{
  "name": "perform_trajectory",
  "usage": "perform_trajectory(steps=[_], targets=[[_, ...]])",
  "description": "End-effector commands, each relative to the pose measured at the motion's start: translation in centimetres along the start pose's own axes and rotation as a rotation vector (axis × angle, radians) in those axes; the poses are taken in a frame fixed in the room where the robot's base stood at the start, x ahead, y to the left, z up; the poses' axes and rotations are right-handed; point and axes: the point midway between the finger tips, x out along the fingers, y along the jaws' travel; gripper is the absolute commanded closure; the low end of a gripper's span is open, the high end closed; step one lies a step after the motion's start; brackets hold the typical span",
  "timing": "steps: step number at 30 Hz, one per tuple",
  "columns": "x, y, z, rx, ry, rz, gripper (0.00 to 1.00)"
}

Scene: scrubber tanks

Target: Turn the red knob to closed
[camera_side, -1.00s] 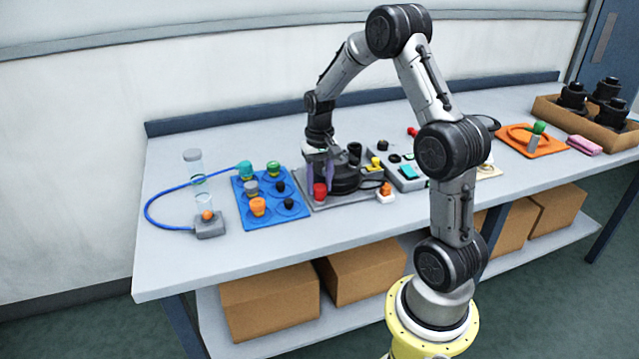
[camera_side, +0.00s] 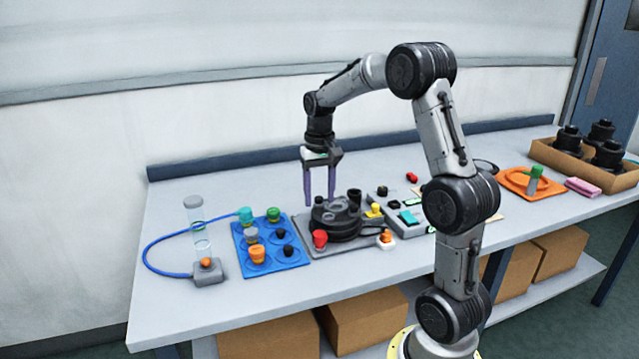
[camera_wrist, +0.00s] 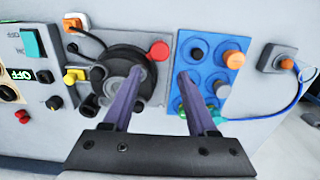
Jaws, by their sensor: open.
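The red knob (camera_side: 320,238) sits at the front left of the black round turntable (camera_side: 348,228), on a grey base plate (camera_side: 300,222). In the wrist view the red knob (camera_wrist: 159,50) shows at the upper middle, beyond the fingertips and between their lines. My gripper (camera_side: 320,202) is open, points down and hangs above the turntable, apart from the red knob. In the wrist view its two purple fingers (camera_wrist: 162,75) are spread with nothing between them. Which way the knob is turned cannot be told.
A blue tray (camera_side: 296,258) with coloured caps lies left of the plate. Further left, a blue hose runs to a small grey block (camera_side: 208,272). A control box (camera_side: 405,208) with buttons stands to the right. An orange-knobbed piece (camera_side: 386,238) is close by the turntable's right front.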

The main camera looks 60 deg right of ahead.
Motion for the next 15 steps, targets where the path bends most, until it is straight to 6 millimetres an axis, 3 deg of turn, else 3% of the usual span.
perform_trajectory(steps=[6,15], targets=[[-2.7,0.0,0.0,0.0,0.002,0.0,0.42],[-3.3,0.0,0.0,0.0,0.0,0.0,0.42]])
